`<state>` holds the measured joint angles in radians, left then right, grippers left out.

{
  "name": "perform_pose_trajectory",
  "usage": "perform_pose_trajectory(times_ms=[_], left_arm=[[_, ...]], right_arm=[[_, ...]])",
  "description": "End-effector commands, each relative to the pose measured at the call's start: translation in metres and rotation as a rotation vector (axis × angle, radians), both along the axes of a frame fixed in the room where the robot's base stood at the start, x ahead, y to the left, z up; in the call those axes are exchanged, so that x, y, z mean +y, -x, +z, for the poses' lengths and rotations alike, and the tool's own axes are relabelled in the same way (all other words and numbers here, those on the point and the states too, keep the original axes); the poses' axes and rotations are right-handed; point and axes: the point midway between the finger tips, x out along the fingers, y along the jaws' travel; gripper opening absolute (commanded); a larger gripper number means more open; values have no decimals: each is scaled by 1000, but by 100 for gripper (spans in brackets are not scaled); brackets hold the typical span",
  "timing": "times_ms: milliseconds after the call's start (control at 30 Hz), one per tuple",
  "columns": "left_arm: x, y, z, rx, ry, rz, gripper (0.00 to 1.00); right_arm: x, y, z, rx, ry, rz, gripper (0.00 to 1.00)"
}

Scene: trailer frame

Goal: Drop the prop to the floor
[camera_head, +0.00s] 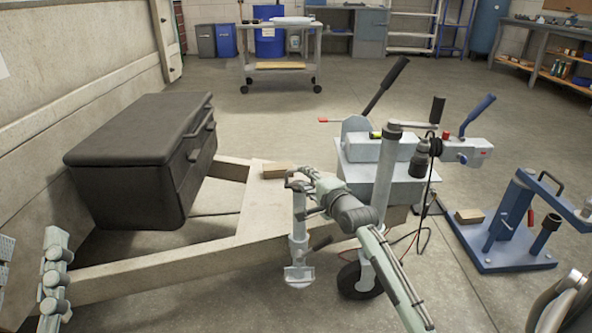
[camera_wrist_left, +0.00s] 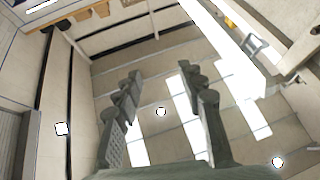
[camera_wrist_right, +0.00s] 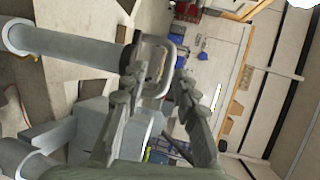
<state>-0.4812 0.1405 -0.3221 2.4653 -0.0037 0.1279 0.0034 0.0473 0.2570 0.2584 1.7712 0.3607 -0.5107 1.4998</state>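The prop (camera_head: 298,240) is a grey upright tube at the trailer frame's (camera_head: 150,274) side, with a flat foot at its lower end. Whether the foot touches the floor is hard to tell. The right wrist view shows a grey tube (camera_wrist_right: 75,47) with a dark collar and a loop handle (camera_wrist_right: 165,52). My right gripper (camera_head: 303,186) is at the prop's top, fingers apart (camera_wrist_right: 158,84). The handle shows between or just beyond the fingertips; contact is unclear. My left gripper (camera_head: 54,262) is at the far left, open and empty in its wrist view (camera_wrist_left: 157,82).
A black toolbox (camera_head: 130,160) sits on the frame. A jockey wheel (camera_head: 358,281) and the coupling with levers (camera_head: 385,160) stand right of the prop. A small wooden block (camera_head: 276,171) lies behind it. A blue stand (camera_head: 510,235) is at right. Open floor lies beyond.

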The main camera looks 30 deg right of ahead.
Motion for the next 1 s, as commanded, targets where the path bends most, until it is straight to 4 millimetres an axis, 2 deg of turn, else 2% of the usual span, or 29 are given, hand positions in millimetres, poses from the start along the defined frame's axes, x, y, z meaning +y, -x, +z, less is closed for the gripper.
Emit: perform_pose_trajectory(times_ms=[167,600,967,1000], left_arm=[[3,11,16,-67,30,-2,40],[16,30,38,-279,97,15,40],[18,34,42,-311,107,17,40],[18,34,42,-310,107,17,40]], right_arm=[[-5,-10,8,-37,-46,-13,30],[-14,-71,-5,-33,-40,-12,30],[-15,-78,-6,-31,-40,-12,30],[-15,-78,-6,-31,-40,-12,27]])
